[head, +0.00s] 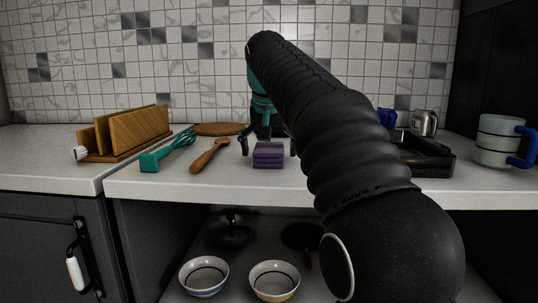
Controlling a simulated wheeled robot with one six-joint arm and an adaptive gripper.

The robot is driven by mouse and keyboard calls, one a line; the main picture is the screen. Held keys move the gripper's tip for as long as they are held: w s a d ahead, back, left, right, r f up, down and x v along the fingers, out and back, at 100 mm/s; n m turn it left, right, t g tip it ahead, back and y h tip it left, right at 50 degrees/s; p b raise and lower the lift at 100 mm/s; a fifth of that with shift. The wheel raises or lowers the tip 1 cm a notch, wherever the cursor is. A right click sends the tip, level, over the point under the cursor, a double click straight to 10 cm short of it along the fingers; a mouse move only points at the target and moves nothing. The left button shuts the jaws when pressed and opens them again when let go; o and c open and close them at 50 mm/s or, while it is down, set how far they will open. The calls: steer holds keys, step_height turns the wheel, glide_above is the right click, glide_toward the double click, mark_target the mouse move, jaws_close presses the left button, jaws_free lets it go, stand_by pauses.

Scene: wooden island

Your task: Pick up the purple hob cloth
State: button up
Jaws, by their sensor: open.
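The purple hob cloth (269,155) lies folded on the white counter near its front edge, in the middle of the head view. My gripper (268,147) hangs down from my black arm just behind or above the cloth. Its dark fingers are spread apart, one showing at the cloth's left and one at its right, and it is open and empty. I cannot tell exactly how far the fingertips are from the cloth. My arm hides part of the counter to the right of the cloth.
A wooden spoon (209,156), a teal whisk (168,152) and a wooden board rack (125,134) are left of the cloth. A round wooden board (219,129) lies behind. A black tray (427,158) and a blue-handled mug (500,140) are right. Bowls (204,276) stand on the shelf below.

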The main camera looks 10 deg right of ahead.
mark_target(273, 144)
steer(key=shift+f, duration=0.1)
steer(key=c, duration=1.2)
steer(key=r, duration=0.1)
steer(key=r+p, duration=0.1)
steer(key=r, duration=0.1)
steer(key=r+p, duration=0.1)
steer(key=r, duration=0.1)
steer(key=shift+s+d+r, duration=0.15)
steer(key=shift+d+r, duration=0.1)
steer(key=shift+d, duration=0.15)
steer(key=s+d+r+p, duration=0.2)
steer(key=s+d+r, duration=0.3)
steer(key=d, duration=0.4)
steer(key=shift+s+d+r, duration=0.15)
steer(key=shift+s+r, duration=0.2)
steer(key=shift+r, duration=0.2)
